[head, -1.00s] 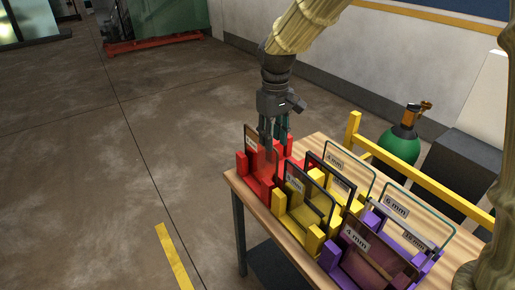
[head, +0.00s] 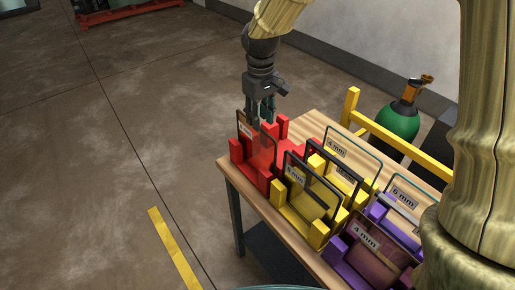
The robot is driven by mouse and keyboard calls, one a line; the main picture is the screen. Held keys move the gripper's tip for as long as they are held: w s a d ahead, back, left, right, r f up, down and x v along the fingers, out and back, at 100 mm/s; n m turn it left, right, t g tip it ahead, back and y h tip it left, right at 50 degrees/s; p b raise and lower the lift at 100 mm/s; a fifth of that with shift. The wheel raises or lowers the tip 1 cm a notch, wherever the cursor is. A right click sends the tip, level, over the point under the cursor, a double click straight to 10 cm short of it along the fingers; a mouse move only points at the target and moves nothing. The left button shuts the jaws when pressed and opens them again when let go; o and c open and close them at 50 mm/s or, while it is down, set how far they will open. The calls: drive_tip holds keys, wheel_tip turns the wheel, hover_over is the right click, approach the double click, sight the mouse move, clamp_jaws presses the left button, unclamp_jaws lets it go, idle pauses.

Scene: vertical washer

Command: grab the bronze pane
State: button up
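A brownish see-through pane (head: 262,151) with a small label stands upright in the red rack (head: 236,152) at the table's left end. Another dark, brownish-purple pane (head: 372,262), marked 4 mm, leans in the purple rack (head: 337,250) at the front right. The tint alone does not clearly settle which is the bronze one. My gripper (head: 262,119) points down at the top of the pane in the red rack. Its fingers are apart, and the lower tips overlap the pane in the picture. I cannot tell whether they touch it.
A yellow rack (head: 318,233) in the middle holds dark-framed panes (head: 298,173). Clear panes marked 6 mm (head: 401,191) and another label (head: 352,139) stand behind. A yellow rail (head: 391,155) and green gas cylinder (head: 398,122) are beyond the table. Floor on the left is free.

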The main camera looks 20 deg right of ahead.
sight(256, 149)
wheel_tip(256, 149, down, 7)
drive_tip(key=w+p, duration=0.2)
drive_tip(key=shift+w+a+f, duration=0.15)
drive_tip(key=shift+w+a, duration=0.2)
drive_tip(key=shift+s+r, duration=0.25)
drive_tip(key=shift+s, duration=0.1)
drive_tip(key=c, duration=0.3)
drive_tip(key=shift+s, duration=0.1)
drive_tip(key=c, duration=0.3)
clamp_jaws()
